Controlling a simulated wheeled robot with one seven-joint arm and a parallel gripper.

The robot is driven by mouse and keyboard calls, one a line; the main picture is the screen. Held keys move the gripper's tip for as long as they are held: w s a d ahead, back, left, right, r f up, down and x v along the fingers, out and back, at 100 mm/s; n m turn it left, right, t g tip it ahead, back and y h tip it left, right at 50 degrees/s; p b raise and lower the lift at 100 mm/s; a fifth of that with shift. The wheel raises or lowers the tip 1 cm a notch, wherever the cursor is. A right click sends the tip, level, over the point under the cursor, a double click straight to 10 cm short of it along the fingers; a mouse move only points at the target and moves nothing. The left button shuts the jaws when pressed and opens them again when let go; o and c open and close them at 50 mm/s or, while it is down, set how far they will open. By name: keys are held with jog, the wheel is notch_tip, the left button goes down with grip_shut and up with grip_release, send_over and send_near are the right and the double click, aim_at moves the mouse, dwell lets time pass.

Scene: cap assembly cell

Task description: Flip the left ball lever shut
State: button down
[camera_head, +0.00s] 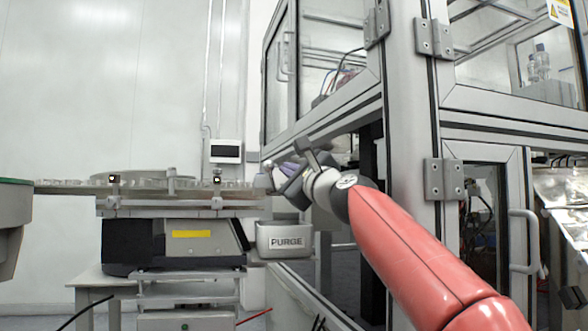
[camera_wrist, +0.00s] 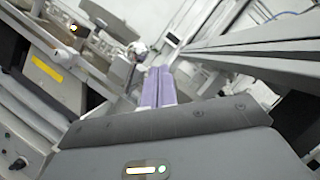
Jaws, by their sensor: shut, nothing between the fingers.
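My gripper (camera_head: 282,168) reaches left from the cabinet side to the right end of the feeder track. In the wrist view my gripper's two purple fingers (camera_wrist: 158,72) lie together with nothing between them. A small shiny ball-like knob (camera_wrist: 137,48) appears just beyond and slightly left of the fingertips. I cannot tell whether it touches them. In the head view a small pale knob (camera_head: 268,164) shows by the fingertips, partly crowded by the gripper. I cannot tell if it is the left ball lever, or how its lever is turned.
The feeder track (camera_head: 150,186) runs left above a dark base with a yellow label (camera_head: 191,234). A grey PURGE bin (camera_head: 285,240) hangs below my gripper. The framed cabinet (camera_head: 408,120) stands close on the right, with its post near my arm. Open space shows above the track.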

jog(key=shift+s+a+r+n+g+y+p, duration=0.1)
jog(key=shift+a+r+n+g+y+p, duration=0.1)
jog(key=shift+n+g+p, duration=0.3)
jog(key=shift+a+r+n+g+y+p, duration=0.1)
jog(key=shift+a+n+g, duration=0.1)
jog(key=shift+n, duration=0.5)
